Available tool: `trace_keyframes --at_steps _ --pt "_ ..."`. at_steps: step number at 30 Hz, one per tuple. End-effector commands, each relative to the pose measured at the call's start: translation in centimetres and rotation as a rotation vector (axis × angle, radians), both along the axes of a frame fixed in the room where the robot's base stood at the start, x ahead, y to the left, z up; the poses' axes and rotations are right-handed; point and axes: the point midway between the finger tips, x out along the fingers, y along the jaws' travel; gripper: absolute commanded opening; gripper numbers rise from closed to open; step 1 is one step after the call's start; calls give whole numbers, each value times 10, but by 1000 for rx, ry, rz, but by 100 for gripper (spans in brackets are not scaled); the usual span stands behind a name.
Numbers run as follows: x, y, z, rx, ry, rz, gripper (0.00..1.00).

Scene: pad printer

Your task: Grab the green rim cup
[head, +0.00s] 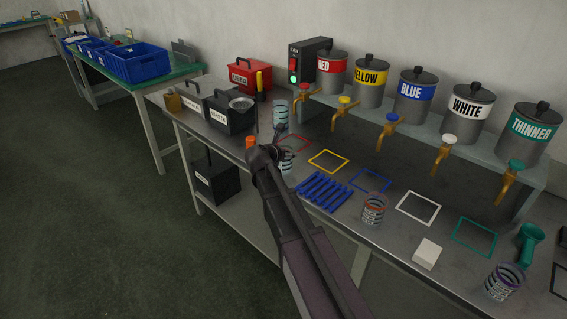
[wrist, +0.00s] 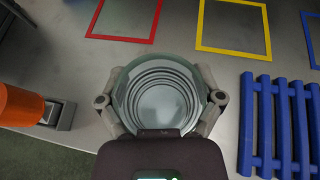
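In the wrist view a cup with a pale green rim (wrist: 162,64) stands between the two fingers of my gripper (wrist: 162,100). I look down into its ribbed, empty inside. A finger lies close along each side of it, with no clear gap, but I cannot tell whether they press on it. In the head view my gripper (head: 262,157) is low at the table's front edge. It partly hides this striped cup (head: 287,163) and its rim. Another cup with a teal tint (head: 281,113) stands farther back.
A blue slatted rack (head: 325,191) lies to the right. An orange-topped object (wrist: 20,105) is close on the left. An orange-rimmed cup (head: 373,209), a white block (head: 427,254) and a purple-rimmed cup (head: 503,281) stand farther right. Paint tanks with taps line the back shelf.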

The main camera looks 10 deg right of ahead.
Motion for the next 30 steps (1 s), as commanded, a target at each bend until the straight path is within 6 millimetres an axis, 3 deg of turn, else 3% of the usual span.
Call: trace_keyframes --at_steps 17,30 --pt "0 1 5 1 0 1 37" --pt "0 1 38 1 1 0 37"
